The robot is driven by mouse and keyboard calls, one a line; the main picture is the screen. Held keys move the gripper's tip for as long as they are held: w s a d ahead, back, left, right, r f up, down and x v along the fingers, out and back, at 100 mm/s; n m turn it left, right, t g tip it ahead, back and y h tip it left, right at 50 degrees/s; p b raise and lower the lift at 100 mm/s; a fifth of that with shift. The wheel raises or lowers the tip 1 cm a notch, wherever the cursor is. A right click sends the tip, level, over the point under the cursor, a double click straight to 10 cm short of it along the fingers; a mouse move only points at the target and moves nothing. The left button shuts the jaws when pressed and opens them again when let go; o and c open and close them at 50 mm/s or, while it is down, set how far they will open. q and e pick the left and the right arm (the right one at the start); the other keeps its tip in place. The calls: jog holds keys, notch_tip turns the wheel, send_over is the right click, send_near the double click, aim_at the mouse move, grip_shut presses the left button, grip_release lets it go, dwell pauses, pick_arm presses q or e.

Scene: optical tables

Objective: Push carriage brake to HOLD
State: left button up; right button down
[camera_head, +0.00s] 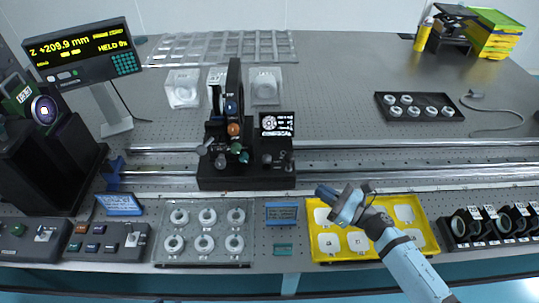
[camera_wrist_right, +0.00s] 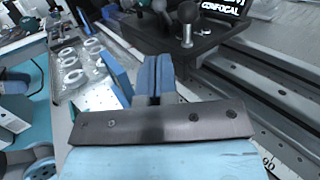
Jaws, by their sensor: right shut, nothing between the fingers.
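The black carriage (camera_head: 247,178) sits on the long rails in the middle of the table and carries a dark upright optic with coloured knobs. A small lever with a rounded head (camera_wrist_right: 187,22) stands on the carriage in the right wrist view. I cannot read any HOLD marking, nor tell for sure which part is the brake. My right gripper (camera_head: 322,191) is shut and empty, just right of the carriage's front right corner and apart from it. Its closed blue fingers (camera_wrist_right: 155,75) point toward the carriage in the wrist view. My left gripper is not in view.
A yellow tray (camera_head: 313,237) with white pieces lies under my right arm. A small screen (camera_head: 277,123) rises from the carriage. The rails (camera_head: 400,147) run clear to the right.

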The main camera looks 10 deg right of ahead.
jog(key=shift+w+n+g, duration=0.3)
jog(key=shift+n, duration=0.4)
jog(key=shift+a, duration=0.1)
jog(key=p, duration=0.4)
send_near(267, 160)
jog(key=w+d+f+x, duration=0.1)
jog(key=x, duration=0.6)
jog(key=shift+s+a, duration=0.1)
jog(key=shift+s, duration=0.15)
jog(key=shift+r, duration=0.1)
